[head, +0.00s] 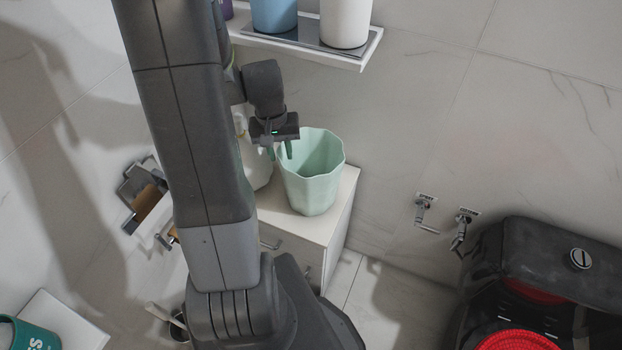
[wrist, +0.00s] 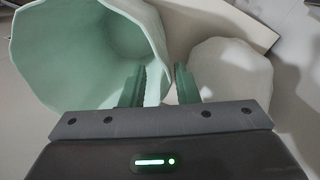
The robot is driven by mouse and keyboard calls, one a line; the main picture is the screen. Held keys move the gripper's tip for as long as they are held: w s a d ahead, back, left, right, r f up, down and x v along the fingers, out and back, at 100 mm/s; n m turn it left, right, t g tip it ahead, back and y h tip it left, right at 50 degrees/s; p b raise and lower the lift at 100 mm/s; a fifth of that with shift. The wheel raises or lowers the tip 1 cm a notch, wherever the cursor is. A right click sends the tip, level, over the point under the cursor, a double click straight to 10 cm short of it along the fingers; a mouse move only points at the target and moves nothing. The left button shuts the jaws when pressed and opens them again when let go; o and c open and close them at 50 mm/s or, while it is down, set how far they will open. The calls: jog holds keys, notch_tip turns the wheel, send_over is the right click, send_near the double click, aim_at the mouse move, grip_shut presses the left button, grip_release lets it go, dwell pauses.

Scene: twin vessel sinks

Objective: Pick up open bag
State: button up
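The mint-green, open-topped, faceted vessel (head: 318,182), the only thing here that fits the open bag, stands upright on a white cabinet. It fills the upper left of the wrist view (wrist: 60,60). My gripper (head: 284,151) is at its left rim, pointing down. In the wrist view my gripper's green fingers (wrist: 163,84) are apart, with the vessel's wall between them. The left finger is inside the opening and the right finger outside. A gap shows beside the wall, so I see no firm grip. The fingertips are partly hidden.
A white rounded object (wrist: 232,70) stands close to the right finger; in the head view my arm partly hides it. The white cabinet top (head: 283,218) is small. A shelf (head: 362,58) with blue and white containers hangs above. A dark toilet (head: 545,262) stands at right.

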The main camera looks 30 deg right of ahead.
aim_at(283, 161)
notch_tip(283, 161, down, 4)
jog(key=shift+d+f, duration=0.1)
jog(key=shift+d, duration=0.05)
jog(key=shift+c, duration=0.2)
grip_shut()
jog(key=shift+r, duration=0.2)
